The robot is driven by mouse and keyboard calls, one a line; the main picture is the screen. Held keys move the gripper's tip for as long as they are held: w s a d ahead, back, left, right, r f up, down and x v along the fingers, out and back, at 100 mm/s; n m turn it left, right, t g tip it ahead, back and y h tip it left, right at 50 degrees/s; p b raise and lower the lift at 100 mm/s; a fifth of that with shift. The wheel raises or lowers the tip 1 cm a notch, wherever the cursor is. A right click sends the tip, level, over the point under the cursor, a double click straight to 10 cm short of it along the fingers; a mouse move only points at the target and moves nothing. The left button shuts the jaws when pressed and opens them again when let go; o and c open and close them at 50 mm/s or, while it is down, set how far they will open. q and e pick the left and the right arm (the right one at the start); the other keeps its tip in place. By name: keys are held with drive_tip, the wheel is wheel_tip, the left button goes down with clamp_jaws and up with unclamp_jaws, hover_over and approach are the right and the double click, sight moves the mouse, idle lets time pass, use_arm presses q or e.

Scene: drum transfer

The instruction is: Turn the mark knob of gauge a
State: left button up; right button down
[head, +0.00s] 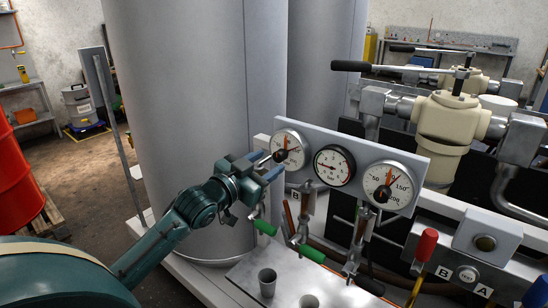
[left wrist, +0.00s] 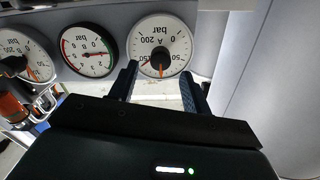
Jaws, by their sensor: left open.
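Three round gauges sit on a grey panel. The left gauge (head: 290,148) has a white face, an orange mark and a dark mark knob (head: 281,156); a letter B plate (head: 294,196) is below it. The right gauge (head: 388,187) is similar, with its own dark knob (head: 382,194); I see no readable letter by it. My left gripper (head: 270,166) is open in front of the left gauge. In the left wrist view, upside down, that gauge (left wrist: 164,42) shows beyond and between the fingertips (left wrist: 158,75). Contact with the knob cannot be told. My right gripper is out of view.
A middle pressure gauge (head: 334,166) sits between the two. Green-handled valves (head: 312,253) hang below. A large grey tank (head: 200,120) rises behind my left arm. A red-handled lever (head: 425,246) and cream valve bodies (head: 448,120) stand to the right.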

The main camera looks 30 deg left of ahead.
sight(277, 157)
use_arm(q)
drive_tip(key=shift+w+d, duration=0.15)
drive_tip(key=shift+w, duration=1.6)
drive_tip(key=c, duration=1)
drive_tip(key=shift+m+p, duration=0.3)
